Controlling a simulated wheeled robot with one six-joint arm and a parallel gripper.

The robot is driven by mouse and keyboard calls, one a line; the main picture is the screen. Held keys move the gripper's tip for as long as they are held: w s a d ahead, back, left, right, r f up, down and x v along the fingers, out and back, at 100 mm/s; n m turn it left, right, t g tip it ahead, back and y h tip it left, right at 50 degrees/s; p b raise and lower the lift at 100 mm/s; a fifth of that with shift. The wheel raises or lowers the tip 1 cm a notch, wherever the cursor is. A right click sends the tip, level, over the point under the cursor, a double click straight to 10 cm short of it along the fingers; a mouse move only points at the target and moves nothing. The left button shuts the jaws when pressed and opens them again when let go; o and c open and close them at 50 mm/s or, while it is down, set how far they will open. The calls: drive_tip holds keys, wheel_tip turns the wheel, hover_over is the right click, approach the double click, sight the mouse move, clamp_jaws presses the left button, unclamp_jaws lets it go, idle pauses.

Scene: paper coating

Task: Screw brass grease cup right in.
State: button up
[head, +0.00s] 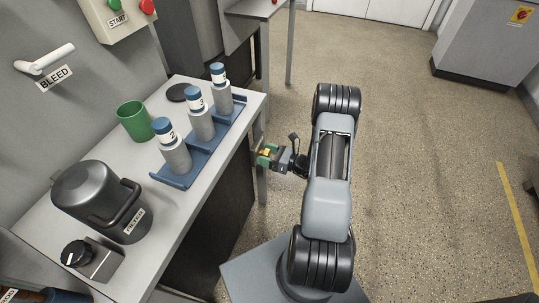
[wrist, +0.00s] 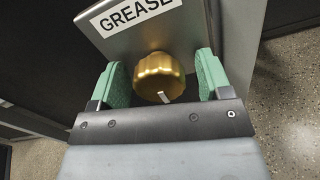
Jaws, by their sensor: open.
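The brass grease cup (wrist: 158,75) is a knurled golden cap below the GREASE label (wrist: 135,14) on a grey plate in the wrist view. It sits between the two green finger pads of my gripper (wrist: 160,80). The fingers stand open, with a gap on each side of the cup. In the head view my gripper (head: 268,156) is by the bench's right edge, and a small bit of the brass cup (head: 265,153) shows between the green pads. How far the cup is screwed in cannot be told.
The bench (head: 158,230) holds a blue rack (head: 178,181) with several blue-capped bottles, a green cup (head: 135,121), a dark lidded jug (head: 88,192) and a black knob (head: 75,253). A BLEED lever (head: 45,60) is on the wall. Open floor (head: 420,150) lies to the right.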

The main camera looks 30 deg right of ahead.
drive_tip(key=p+v, duration=0.1)
drive_tip(key=v, duration=1.3)
drive_tip(key=s+a+r+n+g+p, duration=0.3)
drive_tip(key=s+a+n+g, duration=0.3)
drive_tip(key=n+g, duration=0.35)
drive_tip(key=a+r+n+h+p, duration=0.4)
drive_tip(key=r+n, duration=0.3)
drive_tip(key=r, duration=0.6)
drive_tip(key=a+r+n+h+p, duration=0.4)
drive_tip(key=r+n+p, duration=0.2)
drive_tip(key=r, duration=0.7)
drive_tip(key=a+r+n+h+p, duration=0.4)
drive_tip(key=r+n+p, duration=0.3)
drive_tip(key=r, duration=0.7)
drive_tip(key=shift+a+n, duration=0.3)
drive_tip(key=shift+n, duration=0.05)
